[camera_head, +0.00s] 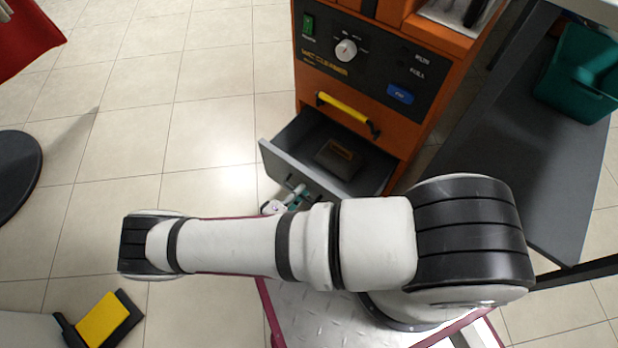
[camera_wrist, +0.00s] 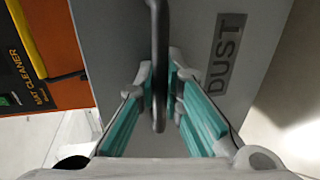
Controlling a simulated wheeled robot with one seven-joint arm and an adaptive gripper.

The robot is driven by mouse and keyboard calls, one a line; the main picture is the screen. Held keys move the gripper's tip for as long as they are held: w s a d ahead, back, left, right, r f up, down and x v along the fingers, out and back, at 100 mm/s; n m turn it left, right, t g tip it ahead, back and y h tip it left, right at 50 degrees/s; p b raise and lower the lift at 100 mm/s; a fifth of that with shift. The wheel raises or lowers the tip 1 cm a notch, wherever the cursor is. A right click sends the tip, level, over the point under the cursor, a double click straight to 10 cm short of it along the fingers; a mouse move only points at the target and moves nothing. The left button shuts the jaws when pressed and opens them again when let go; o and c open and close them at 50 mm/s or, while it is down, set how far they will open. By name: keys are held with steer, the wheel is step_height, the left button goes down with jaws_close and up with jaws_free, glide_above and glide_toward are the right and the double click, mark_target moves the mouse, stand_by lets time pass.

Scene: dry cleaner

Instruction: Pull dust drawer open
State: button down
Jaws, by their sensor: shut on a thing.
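The grey dust drawer (camera_head: 273,163) stands pulled out from the lower part of the orange cleaner cabinet in the head view, its inside showing. A dark box-like piece (camera_head: 340,158) lies in it. In the wrist view, the drawer front (camera_wrist: 112,45) fills the middle, with the word DUST (camera_wrist: 225,50) on it, and a dark bar handle (camera_wrist: 159,30) runs down it. My gripper (camera_wrist: 160,85) has its teal-padded fingers on both sides of the handle, shut on it. In the head view my gripper (camera_head: 296,197) is at the drawer front, partly hidden by my arm.
The orange cabinet (camera_head: 392,130) has a yellow handle (camera_head: 345,113) above the drawer and a control panel (camera_head: 355,60). A grey table (camera_head: 530,150) with a teal bin (camera_head: 580,75) stands at right. Tiled floor (camera_head: 170,120) is open at left. A yellow-topped item (camera_head: 102,318) lies at lower left.

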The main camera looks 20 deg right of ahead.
steer(key=shift+f+v, duration=0.15)
steer(key=shift+v, duration=0.65)
steer(key=shift+f+v, duration=0.2)
steer(key=shift+v, duration=0.6)
steer(key=shift+a, duration=0.1)
steer(key=c, duration=2)
jaws_free()
steer(key=shift+o, duration=0.2)
steer(key=v, duration=1.2)
